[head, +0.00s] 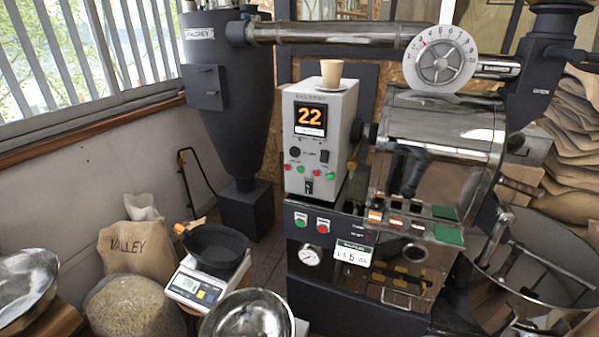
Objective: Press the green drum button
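A roasting machine stands at the centre right. On its dark lower front panel (345,288) a green button (300,220) sits at the upper left, with a red button (323,225) just right of it. Small labels above both are too small to read. The grey control box (318,148) above has a display (310,118) reading 22 and several small red and green lights or buttons, including a green one (330,176) at the lower right. I cannot tell from the lettering which green button is the drum one. Neither of my grippers is in view.
A scale (195,286) with a black pan (215,246) stands left of the panel. A metal bowl (247,318) is in front, close to the panel's lower left. A cup (331,73) stands on the control box. A cooling tray (545,262) is at the right. Sacks (135,250) stand left.

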